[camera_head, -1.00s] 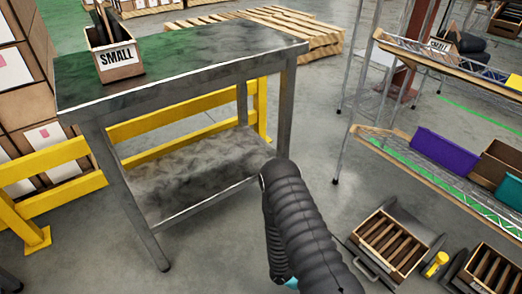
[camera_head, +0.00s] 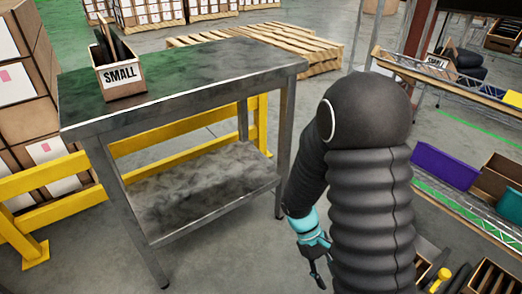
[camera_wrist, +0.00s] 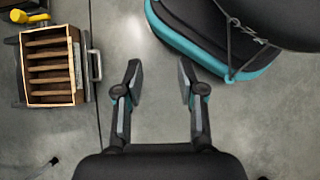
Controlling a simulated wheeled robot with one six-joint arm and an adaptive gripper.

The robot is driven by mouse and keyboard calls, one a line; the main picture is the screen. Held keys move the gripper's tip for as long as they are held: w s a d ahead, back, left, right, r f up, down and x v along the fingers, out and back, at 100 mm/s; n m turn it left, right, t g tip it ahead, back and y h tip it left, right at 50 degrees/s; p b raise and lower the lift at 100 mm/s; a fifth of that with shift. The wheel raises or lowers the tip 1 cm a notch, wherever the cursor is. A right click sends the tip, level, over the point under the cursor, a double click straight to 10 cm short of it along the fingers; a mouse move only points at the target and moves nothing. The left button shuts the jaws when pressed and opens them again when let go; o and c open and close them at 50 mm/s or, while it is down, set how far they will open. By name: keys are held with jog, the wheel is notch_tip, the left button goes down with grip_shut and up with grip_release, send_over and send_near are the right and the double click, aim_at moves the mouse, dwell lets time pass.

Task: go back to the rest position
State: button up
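My gripper (camera_head: 318,272) hangs below my black, ribbed arm in the head view, right of the metal table (camera_head: 190,82). In the wrist view my gripper (camera_wrist: 160,82) has its two fingers spread apart, with only bare grey floor between them. It holds nothing. A small carton labelled SMALL (camera_head: 119,76) stands on the table's far left, with dark items sticking out of it. It is well away from my gripper.
A wire shelf (camera_head: 450,205) with a purple bin (camera_head: 444,166) stands at the right. A yellow rail (camera_head: 50,160) runs behind the table. Floor between table and shelf is partly hidden by my arm.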

jog(key=s+r+m+t+y, duration=0.1)
jog(key=s+r+m+t, duration=0.1)
jog(key=r, duration=0.7)
jog(key=s+a+r+m+t+y, duration=0.1)
jog(key=r+t, duration=0.4)
jog(key=r, duration=0.5)
jog(key=s+r+m+t+y+p, duration=0.1)
jog(key=s+r+m+t+y, duration=0.1)
jog(key=r, duration=0.7)
jog(key=shift+s+a+r+m+t+y, duration=0.4)
jog(key=shift+m+t, duration=0.5)
jog(key=shift+t, duration=0.2)
jog(key=shift+d, duration=0.15)
